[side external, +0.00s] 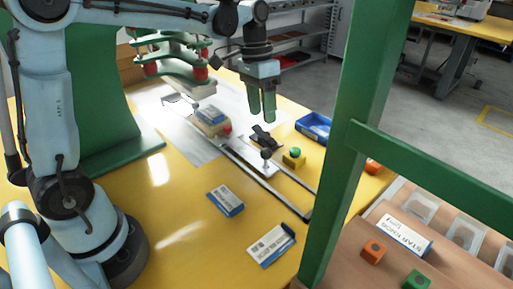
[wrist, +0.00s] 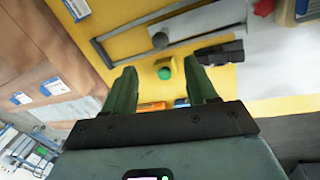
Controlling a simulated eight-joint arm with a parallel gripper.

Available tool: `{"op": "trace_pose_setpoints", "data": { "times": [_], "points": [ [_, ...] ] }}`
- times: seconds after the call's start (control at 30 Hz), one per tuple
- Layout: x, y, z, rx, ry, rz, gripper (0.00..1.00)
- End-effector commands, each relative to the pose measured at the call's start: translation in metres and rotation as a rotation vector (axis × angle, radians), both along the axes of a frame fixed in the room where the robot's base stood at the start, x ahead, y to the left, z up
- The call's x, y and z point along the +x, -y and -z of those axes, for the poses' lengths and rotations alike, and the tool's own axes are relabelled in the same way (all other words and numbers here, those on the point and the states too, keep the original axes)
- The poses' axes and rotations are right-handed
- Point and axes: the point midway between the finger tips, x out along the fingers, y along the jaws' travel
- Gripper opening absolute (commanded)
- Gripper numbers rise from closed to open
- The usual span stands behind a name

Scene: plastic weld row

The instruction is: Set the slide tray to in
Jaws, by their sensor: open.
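The slide tray (side external: 259,171) is a pale plate between two grey rails, with a round grey knob (side external: 266,154) standing on it. It lies on the yellow table, out in front of the green press. In the wrist view the knob (wrist: 160,40) shows at the top, beyond my fingertips. My gripper (side external: 262,118) points down with its two green fingers apart and empty, above the table behind the knob. In the wrist view the fingers (wrist: 162,68) frame a green button on a yellow block, with nothing held between them.
A black clamp (side external: 262,137) and the yellow block with green button (side external: 294,158) stand close to the tray. A blue bin (side external: 313,126) is behind them. A block-shaped part (side external: 211,118) sits below the press. A green post (side external: 350,130) rises at right. Blue-and-white cards (side external: 226,201) lie in front.

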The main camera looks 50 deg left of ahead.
Motion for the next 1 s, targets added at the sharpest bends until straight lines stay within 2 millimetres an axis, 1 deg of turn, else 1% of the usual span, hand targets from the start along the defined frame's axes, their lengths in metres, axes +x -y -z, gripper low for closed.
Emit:
{"op": "trace_pose_setpoints", "data": {
  "times": [0.1,0.2,0.63,0.77,0.87,1.0],
  "points": [
    [0.000,-0.002,-0.010,0.000,0.000,-0.001,0.57],
    [0.000,-0.003,-0.014,0.000,0.000,-0.001,0.57],
    [0.001,-0.004,-0.014,0.000,-0.001,-0.001,0.57],
    [0.001,-0.002,-0.007,0.000,-0.001,0.000,0.57],
    [0.000,0.000,0.004,0.000,-0.001,0.001,0.57],
    [0.000,0.005,0.026,0.000,-0.001,0.001,0.57]
  ]
}}
